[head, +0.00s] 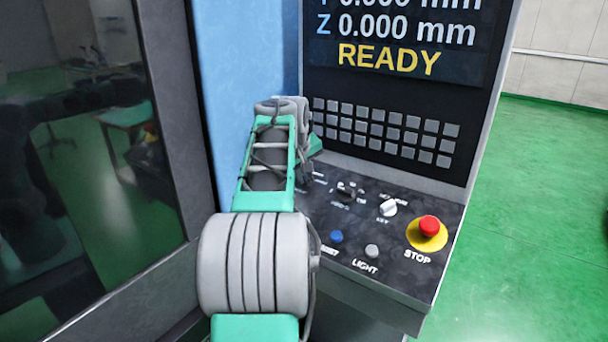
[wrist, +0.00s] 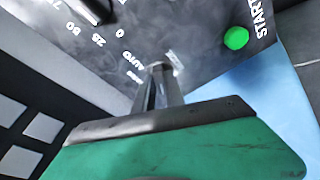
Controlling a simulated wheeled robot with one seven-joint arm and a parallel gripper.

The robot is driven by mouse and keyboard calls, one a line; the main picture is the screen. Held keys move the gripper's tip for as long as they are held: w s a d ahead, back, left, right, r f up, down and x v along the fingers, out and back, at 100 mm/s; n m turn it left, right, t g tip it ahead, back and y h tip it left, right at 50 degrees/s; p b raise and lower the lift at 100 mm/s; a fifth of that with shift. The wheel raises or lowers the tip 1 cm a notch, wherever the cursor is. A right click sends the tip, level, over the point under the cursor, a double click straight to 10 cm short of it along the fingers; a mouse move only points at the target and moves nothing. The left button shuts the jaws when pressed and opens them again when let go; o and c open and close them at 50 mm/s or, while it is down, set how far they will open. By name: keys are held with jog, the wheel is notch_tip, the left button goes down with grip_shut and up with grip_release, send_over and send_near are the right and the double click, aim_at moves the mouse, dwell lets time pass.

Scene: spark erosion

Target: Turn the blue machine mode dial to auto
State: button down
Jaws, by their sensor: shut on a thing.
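My gripper (wrist: 160,74) shows in the wrist view with its fingers together, reaching down to the panel between the AUTO label and a pale label. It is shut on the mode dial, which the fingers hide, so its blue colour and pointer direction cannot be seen. The printed word AUTO (wrist: 133,75) is just left of the fingertips. In the head view my arm covers the left part of the control panel (head: 400,262), and the fingertips and dial are hidden behind it.
The green start button (wrist: 236,38) is right of the fingers in the wrist view. A dark knob (head: 346,191), white key switch (head: 388,207), blue button (head: 336,237), grey light button (head: 372,251) and red stop button (head: 428,226) crowd the panel. The screen above reads READY.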

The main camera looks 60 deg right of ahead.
jog(key=m, duration=0.3)
jog(key=m+g+h, duration=0.1)
jog(key=m, duration=0.2)
jog(key=shift+w+m, duration=0.2)
jog(key=shift+m, duration=0.1)
jog(key=m, duration=0.3)
jog(key=m+g+p, duration=0.1)
jog(key=m, duration=0.2)
jog(key=shift+w+m+g, duration=0.15)
jog(key=shift+m+g, duration=0.15)
jog(key=shift+m, duration=0.1)
jog(key=m+p, duration=0.2)
jog(key=m, duration=0.1)
jog(key=shift+r+m+g, duration=0.1)
jog(key=shift+m+g, duration=0.3)
jog(key=m+p, duration=0.1)
jog(key=m, duration=0.2)
jog(key=shift+w+m+g+y+p, duration=0.15)
jog(key=shift+m+g+y+p, duration=0.15)
jog(key=shift+m+p, duration=0.1)
jog(key=m+y+p, duration=0.1)
jog(key=m+p, duration=0.2)
jog(key=m, duration=0.3)
jog(key=shift+d+g, duration=0.15)
jog(key=shift+g, duration=0.15)
jog(key=c, duration=1.4)
grip_release()
